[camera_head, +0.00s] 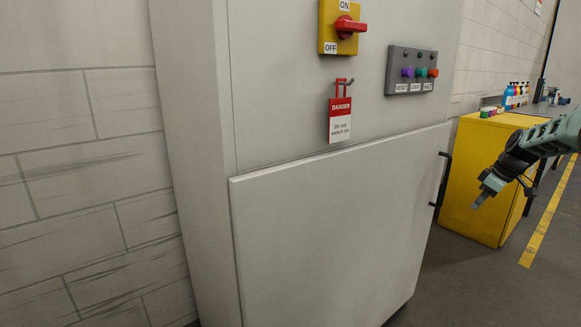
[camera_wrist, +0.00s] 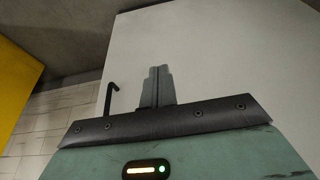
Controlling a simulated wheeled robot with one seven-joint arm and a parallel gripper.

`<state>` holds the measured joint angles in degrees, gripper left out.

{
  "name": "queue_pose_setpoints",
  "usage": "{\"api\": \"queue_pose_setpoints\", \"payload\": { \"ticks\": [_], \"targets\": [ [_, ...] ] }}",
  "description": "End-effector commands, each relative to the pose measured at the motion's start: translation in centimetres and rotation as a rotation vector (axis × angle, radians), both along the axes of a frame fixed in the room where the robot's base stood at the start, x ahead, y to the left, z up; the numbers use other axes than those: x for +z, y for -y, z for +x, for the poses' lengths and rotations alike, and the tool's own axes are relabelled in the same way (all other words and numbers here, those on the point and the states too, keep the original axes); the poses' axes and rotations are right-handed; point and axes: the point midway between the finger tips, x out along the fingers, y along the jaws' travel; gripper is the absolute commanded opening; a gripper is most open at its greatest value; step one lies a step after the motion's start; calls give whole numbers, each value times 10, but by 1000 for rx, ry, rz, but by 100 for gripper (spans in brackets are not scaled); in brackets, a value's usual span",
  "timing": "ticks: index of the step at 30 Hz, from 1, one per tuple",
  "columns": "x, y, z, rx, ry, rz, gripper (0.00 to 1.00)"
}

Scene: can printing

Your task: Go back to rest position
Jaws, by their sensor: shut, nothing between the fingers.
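My gripper (camera_head: 479,203) is at the right of the head view, in front of the yellow cabinet and to the right of the grey electrical cabinet's door. Its fingers are closed together with nothing between them. In the wrist view the shut fingers (camera_wrist: 158,86) show against the pale door panel (camera_wrist: 220,60). My arm reaches in from the right edge of the head view. I cannot tell how far the fingertips are from the door.
The grey cabinet (camera_head: 190,130) carries a red switch (camera_head: 350,26), a danger tag (camera_head: 340,120) and a button panel (camera_head: 411,71). Its black door handle (camera_head: 443,180) is left of my gripper. A yellow cabinet (camera_head: 470,170) bears several bottles (camera_head: 515,95). Floor at right is open.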

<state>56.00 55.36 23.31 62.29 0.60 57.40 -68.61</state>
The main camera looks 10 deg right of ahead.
Motion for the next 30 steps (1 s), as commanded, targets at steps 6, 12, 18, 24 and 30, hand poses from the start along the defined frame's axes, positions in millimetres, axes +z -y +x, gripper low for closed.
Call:
{"api": "queue_pose_setpoints", "payload": {
  "ticks": [6,12,18,24,30],
  "targets": [
    [8,-36,15,20,-14,9,0],
    [18,-90,32,49,-32,19,0],
    [34,-176,47,93,-66,30,0],
    [54,-314,38,155,-124,34,0],
    [68,-449,-16,206,-190,16,0]
  ]
}}
